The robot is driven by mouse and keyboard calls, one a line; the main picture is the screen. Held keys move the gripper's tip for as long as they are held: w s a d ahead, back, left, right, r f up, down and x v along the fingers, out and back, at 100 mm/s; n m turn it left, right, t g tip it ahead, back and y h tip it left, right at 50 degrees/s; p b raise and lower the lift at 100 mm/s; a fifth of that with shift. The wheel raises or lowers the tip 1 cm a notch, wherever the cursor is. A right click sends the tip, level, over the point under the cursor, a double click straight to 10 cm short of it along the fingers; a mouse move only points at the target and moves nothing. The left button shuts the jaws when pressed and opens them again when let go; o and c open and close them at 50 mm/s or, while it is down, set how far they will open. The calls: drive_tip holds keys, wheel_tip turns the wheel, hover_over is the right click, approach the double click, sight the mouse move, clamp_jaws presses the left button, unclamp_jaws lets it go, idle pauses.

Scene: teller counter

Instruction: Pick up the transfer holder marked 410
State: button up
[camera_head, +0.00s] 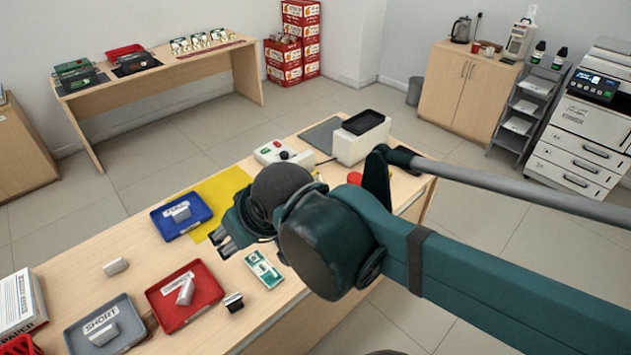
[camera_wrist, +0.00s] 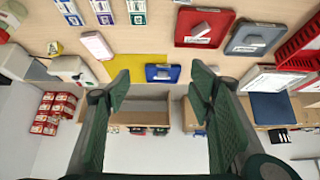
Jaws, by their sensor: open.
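Several small white blocks could be holders, but no 410 marking is readable. In the head view one (camera_head: 116,266) lies on the bare counter (camera_head: 135,235), one (camera_head: 181,213) is on the blue tray (camera_head: 166,232), one (camera_head: 185,292) on the red tray (camera_head: 211,293), and one (camera_head: 103,332) on the grey tray (camera_head: 78,344). In the wrist view a pale block (camera_wrist: 96,45) lies near the yellow mat (camera_wrist: 125,65). My gripper (camera_head: 222,243) is above the counter between the blue and red trays, its fingers apart and empty in the wrist view (camera_wrist: 158,78).
A green-and-white card (camera_head: 263,269) and a dark stamp-like item (camera_head: 233,302) lie near the counter's front edge. A button box (camera_head: 283,153) and a white machine (camera_head: 358,145) stand at the far end. A paper box (camera_head: 20,303) is at the left.

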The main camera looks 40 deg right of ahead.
drive_tip(key=shift+o, duration=0.5)
drive_tip(key=w+d+f+m+g+b, duration=0.1)
drive_tip(key=w+d+f+m, duration=0.1)
drive_tip(key=w+d+m, duration=0.75)
drive_tip(key=w+d+f+m+g, duration=0.1)
drive_tip(key=w+d+f+m, duration=0.1)
drive_tip(key=w+d+m, duration=0.75)
drive_tip(key=w+d+f+m, duration=0.2)
drive_tip(key=d+f+m, duration=0.3)
drive_tip(key=d, duration=0.5)
drive_tip(key=w+d+f+m, duration=0.3)
drive_tip(key=d+f+m, duration=0.1)
drive_tip(key=d+f, duration=0.5)
drive_tip(key=w+d+f+m+y, duration=0.1)
drive_tip(key=w+d+f+m, duration=0.2)
drive_tip(key=d, duration=0.9)
wheel_tip(320, 180, down, 4)
drive_tip(key=m+b, duration=0.1)
drive_tip(key=m, duration=0.1)
drive_tip(key=shift+d+m+g, duration=0.2)
drive_tip(key=shift+m+g, duration=0.1)
drive_tip(key=shift+g, duration=0.1)
drive_tip(key=shift+w, duration=0.1)
drive_tip(key=shift+x, duration=1.3)
